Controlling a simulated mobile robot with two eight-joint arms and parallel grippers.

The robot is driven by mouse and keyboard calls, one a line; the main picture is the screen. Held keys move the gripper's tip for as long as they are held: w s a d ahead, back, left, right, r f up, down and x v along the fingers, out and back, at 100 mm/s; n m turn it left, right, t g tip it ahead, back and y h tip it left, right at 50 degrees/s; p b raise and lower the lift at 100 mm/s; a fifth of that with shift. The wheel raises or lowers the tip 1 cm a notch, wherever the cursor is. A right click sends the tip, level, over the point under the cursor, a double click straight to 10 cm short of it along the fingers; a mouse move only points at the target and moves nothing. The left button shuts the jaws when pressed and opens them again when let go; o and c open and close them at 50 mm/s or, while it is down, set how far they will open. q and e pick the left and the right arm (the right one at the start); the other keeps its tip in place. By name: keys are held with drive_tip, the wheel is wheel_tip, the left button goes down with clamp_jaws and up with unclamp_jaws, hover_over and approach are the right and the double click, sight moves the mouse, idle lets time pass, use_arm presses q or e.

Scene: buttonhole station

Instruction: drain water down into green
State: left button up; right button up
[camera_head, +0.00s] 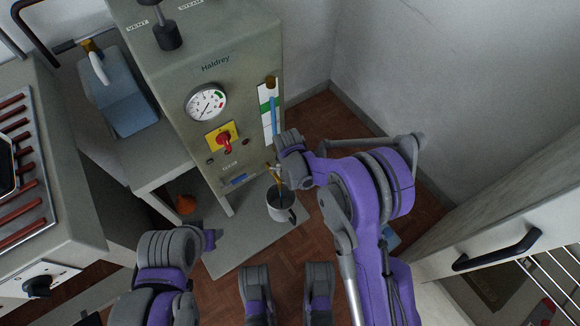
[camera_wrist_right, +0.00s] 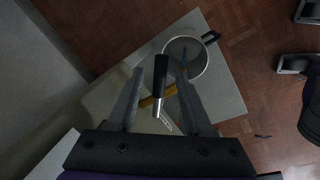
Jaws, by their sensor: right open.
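The grey Haldrey machine (camera_head: 215,110) has a sight glass (camera_head: 268,125) with a green band (camera_head: 265,106) and a blue water column (camera_head: 274,118). The column's top looks near or slightly above the band's upper part. A brass drain spout (camera_head: 279,180) hangs low on the front, above a metal pot (camera_head: 282,206). My right gripper (camera_head: 283,163) is at the drain. In the right wrist view its open fingers (camera_wrist_right: 156,85) stand either side of a black-handled lever (camera_wrist_right: 160,78). A thin bluish streak crosses the pot (camera_wrist_right: 198,62); I cannot tell if it flows. My left gripper (camera_head: 212,240) is left of the pot.
A pressure gauge (camera_head: 206,103) and red knob (camera_head: 225,140) are on the machine's front. The pot stands on a low grey shelf (camera_head: 240,240). A blue-grey container (camera_head: 125,105) is at left. An orange object (camera_head: 185,204) lies under the machine.

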use_arm(q)
drive_tip(key=r+p, duration=0.2)
drive_tip(key=r, duration=0.1)
drive_tip(key=shift+s+p, duration=0.2)
drive_tip(key=shift+p, duration=0.1)
use_arm(e)
wheel_tip(320, 180, up, 11)
drive_tip(key=s, duration=0.2)
drive_tip(key=shift+a+f, duration=0.2)
